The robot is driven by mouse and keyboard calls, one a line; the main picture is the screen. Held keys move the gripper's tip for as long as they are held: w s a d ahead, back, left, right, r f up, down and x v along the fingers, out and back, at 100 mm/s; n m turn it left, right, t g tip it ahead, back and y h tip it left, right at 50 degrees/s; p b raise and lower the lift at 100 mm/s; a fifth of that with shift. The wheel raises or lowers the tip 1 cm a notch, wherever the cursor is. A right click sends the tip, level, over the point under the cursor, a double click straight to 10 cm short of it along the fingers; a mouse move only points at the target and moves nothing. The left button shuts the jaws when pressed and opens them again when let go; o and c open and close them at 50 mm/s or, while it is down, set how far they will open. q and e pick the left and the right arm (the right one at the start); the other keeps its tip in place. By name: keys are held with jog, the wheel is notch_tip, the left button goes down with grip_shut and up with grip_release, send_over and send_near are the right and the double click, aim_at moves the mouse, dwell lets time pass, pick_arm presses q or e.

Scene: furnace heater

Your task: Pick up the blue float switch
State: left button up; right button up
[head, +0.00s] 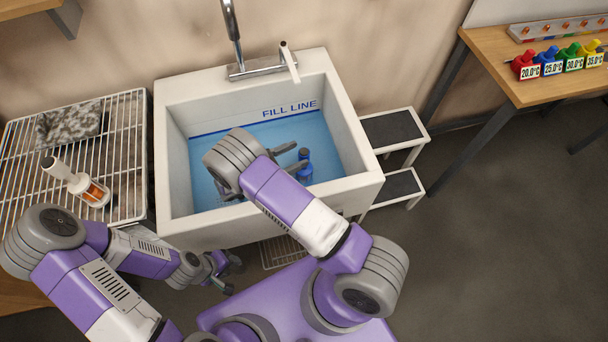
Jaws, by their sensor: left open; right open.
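A small blue piece (304,168), which looks like the float switch, stands upright in the blue water of the sink (360,190). My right gripper (291,158) is open over the sink, with its dark fingers right beside the blue piece on its left. Whether the blue piece is between the fingers cannot be told, as my wrist hides part of the gripper. My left gripper (230,275) is open and empty, low in front of the sink and apart from it.
A faucet (257,68) stands at the sink's back rim. A step stool (395,130) is at right. A wooden table (500,70) holds labelled coloured pieces, including a blue one (549,62).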

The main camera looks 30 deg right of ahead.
aim_at(306, 150)
jog(key=d, duration=0.4)
jog(key=shift+s+r, duration=0.15)
jog(key=shift+s, duration=0.2)
jog(key=shift+d, duration=0.55)
grip_shut()
dwell(0.5)
